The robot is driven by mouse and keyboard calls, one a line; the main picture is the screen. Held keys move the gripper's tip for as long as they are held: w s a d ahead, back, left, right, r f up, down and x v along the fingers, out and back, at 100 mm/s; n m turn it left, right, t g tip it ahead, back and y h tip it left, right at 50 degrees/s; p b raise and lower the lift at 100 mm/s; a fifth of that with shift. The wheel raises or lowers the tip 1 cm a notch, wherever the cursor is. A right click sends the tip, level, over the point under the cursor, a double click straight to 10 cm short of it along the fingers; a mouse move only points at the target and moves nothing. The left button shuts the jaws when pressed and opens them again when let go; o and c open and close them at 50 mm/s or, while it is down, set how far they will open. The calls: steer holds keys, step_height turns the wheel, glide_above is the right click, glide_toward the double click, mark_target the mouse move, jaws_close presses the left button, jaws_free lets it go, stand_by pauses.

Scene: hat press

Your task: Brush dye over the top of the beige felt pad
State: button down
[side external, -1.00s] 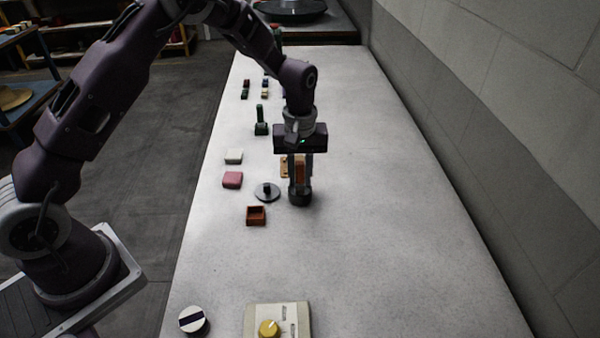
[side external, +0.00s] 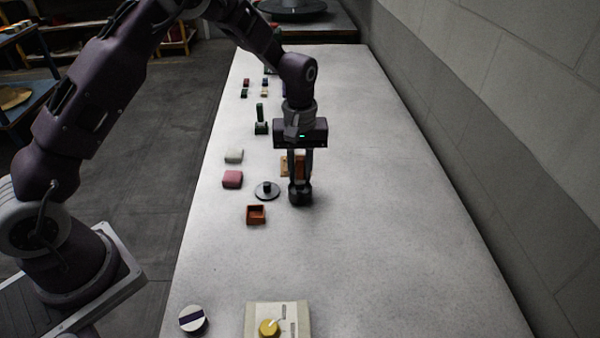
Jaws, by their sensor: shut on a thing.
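My gripper (side external: 300,178) points straight down in the side external view, its fingers closed around the top of a small dark round object (side external: 300,195). This object appears to rest on the table; I cannot tell whether it is a dye pot, or whether the fingers grip a brush in it. A pale beige pad (side external: 234,156) lies flat to the left of my gripper, apart from it. No brush shows clearly.
A pink pad (side external: 232,179), a dark disc with a knob (side external: 267,190) and an open orange-brown box (side external: 256,214) lie left of my gripper. A green upright tool (side external: 261,122) stands farther back. The table's right side is clear.

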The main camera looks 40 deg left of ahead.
mark_target(300, 158)
steer(key=shift+r, duration=2.95)
